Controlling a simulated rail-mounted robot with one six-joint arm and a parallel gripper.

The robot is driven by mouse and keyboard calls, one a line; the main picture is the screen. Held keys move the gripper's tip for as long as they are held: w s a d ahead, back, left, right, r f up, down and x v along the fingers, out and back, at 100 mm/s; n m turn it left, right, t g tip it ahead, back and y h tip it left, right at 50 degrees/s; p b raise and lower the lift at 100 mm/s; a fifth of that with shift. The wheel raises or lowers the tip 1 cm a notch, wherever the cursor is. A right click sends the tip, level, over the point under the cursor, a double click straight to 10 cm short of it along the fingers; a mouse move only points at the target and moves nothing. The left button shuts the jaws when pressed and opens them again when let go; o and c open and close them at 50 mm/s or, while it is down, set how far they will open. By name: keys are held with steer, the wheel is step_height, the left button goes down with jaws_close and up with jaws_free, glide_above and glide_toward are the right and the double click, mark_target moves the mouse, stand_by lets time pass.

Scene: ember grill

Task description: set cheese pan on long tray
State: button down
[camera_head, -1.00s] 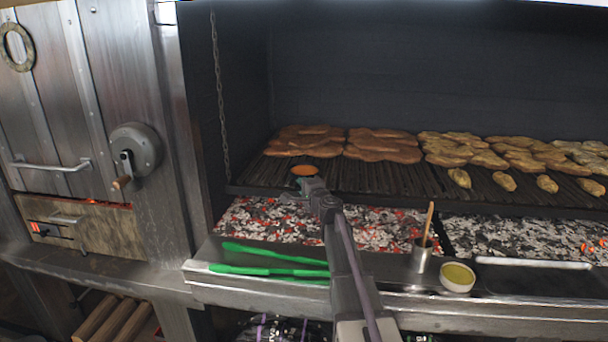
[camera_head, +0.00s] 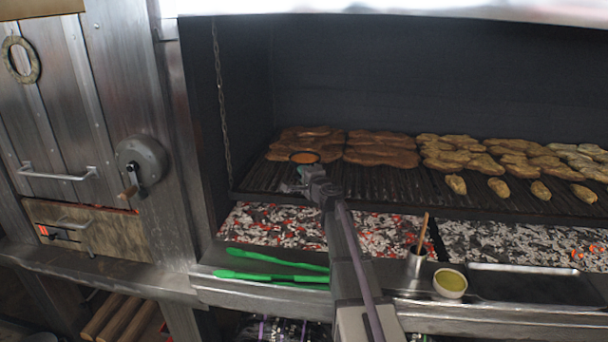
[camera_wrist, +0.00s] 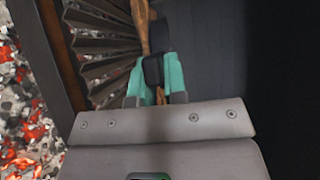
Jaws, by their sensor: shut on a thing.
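The cheese pan (camera_head: 304,157) is small and round with orange contents, at the left part of the grill by the front of the browned meat. My gripper (camera_head: 306,175) is at its near side. In the wrist view the teal fingers of my gripper (camera_wrist: 155,78) are shut on a black handle (camera_wrist: 153,68); the pan's bowl is hard to make out there. Whether the pan touches the grate or hangs above it cannot be told. The long tray (camera_head: 530,268) is a dark, shallow metal tray on the front ledge at the right, and it looks empty.
Browned meat (camera_head: 380,158) and paler pieces (camera_head: 460,150) cover the grate (camera_head: 400,185). Glowing coals (camera_head: 270,225) lie below. A chain (camera_head: 221,100) hangs left.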

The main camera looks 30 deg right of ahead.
step_height(320, 180, up, 3)
steer(key=shift+p, duration=0.6)
stand_by(1.1)
